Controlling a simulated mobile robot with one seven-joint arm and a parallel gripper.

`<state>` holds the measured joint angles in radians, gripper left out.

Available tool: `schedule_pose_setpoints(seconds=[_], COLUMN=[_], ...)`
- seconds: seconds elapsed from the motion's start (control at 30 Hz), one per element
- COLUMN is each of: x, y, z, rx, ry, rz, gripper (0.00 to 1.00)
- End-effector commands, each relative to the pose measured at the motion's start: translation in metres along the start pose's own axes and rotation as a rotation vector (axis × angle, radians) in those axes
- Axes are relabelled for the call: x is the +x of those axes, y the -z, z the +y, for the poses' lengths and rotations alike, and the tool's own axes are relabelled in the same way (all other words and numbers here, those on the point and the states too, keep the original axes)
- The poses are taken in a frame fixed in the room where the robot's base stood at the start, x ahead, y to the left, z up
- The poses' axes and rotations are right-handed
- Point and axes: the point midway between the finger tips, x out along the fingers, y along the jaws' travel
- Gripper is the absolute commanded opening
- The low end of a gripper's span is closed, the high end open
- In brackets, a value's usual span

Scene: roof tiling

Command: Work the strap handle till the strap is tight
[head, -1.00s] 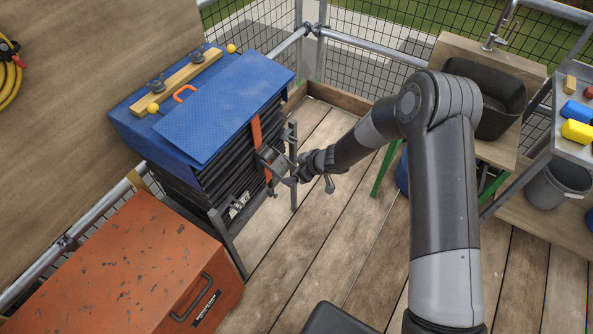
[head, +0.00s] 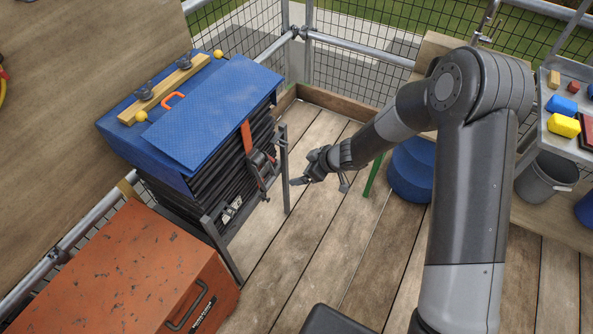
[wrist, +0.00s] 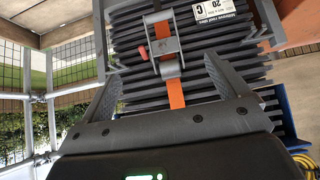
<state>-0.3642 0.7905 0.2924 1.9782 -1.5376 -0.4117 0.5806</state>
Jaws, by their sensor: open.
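An orange strap (head: 246,137) runs down the front of the stack of dark tiles (head: 222,178) under a blue cover (head: 212,105). A grey metal ratchet buckle (head: 264,166) sits on the strap. In the wrist view the ratchet handle (wrist: 163,45) is seen on the orange strap (wrist: 176,95), with a small red lever at its side. My gripper (head: 300,181) is open and empty, to the right of the buckle and apart from it. In the wrist view my gripper (wrist: 168,85) has its fingers spread, with the strap showing between them in the background.
A grey metal frame (head: 284,180) holds the stack, its upright close to the buckle. A rusty orange chest (head: 130,270) stands at the lower left. A blue round object (head: 412,170) stands behind my arm.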

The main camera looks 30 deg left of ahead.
Motion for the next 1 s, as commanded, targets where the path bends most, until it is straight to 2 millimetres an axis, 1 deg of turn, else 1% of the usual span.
schedule_pose_setpoints(seconds=[0.1,0.2,0.67,0.77,0.87,0.97,1.0], x=[-0.010,-0.013,-0.013,-0.016,-0.032,-0.064,-0.082], y=[0.000,0.000,0.000,0.000,0.003,0.005,0.006], z=[0.000,0.000,0.000,0.002,0.015,0.038,0.049], rx=[0.000,0.000,0.000,0.002,0.009,0.032,0.046], ry=[-0.001,0.000,0.001,-0.009,-0.061,-0.164,-0.216], rz=[0.000,-0.001,0.000,-0.002,-0.015,-0.043,-0.058], gripper=[0.92,0.92,0.92,0.92,0.92,0.92,0.92])
